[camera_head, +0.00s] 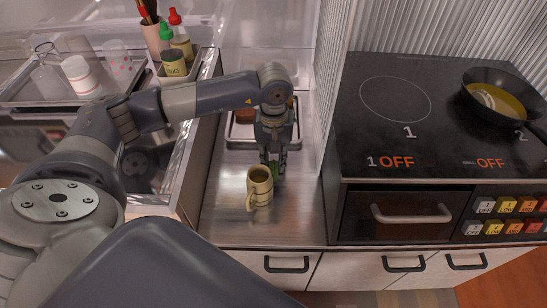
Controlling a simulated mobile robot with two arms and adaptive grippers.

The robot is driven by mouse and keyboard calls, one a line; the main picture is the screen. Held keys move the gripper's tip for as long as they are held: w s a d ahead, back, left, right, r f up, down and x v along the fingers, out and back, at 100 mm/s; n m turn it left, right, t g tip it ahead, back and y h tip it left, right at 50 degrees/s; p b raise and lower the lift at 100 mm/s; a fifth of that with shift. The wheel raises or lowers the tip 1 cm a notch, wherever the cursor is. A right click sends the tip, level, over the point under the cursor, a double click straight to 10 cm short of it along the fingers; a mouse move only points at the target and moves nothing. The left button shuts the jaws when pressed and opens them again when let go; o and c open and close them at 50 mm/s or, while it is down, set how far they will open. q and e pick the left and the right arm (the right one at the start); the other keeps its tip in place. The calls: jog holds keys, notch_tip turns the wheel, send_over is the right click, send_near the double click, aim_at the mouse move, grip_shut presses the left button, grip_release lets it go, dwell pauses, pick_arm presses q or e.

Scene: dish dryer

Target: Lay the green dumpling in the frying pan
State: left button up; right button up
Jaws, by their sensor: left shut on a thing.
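My left gripper (273,168) points down over the metal counter, just behind a tan mug. I cannot tell whether the dumpling touches the counter. The black frying pan (468,82) sits on the back right of the stove, far to the right of the gripper. Yellowish liquid and a pale patch show inside it. My right gripper is not in view.
The tan mug (260,188) stands right in front of the gripper. A tray (236,138) lies behind it. A corrugated partition (333,75) rises between counter and stove (390,140). Sauce bottles (179,35) and cups stand at the back left.

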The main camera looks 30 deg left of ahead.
pick_arm(q)
jog(key=shift+f, duration=0.1)
jog(key=o, duration=0.8)
jog(key=shift+o, duration=0.2)
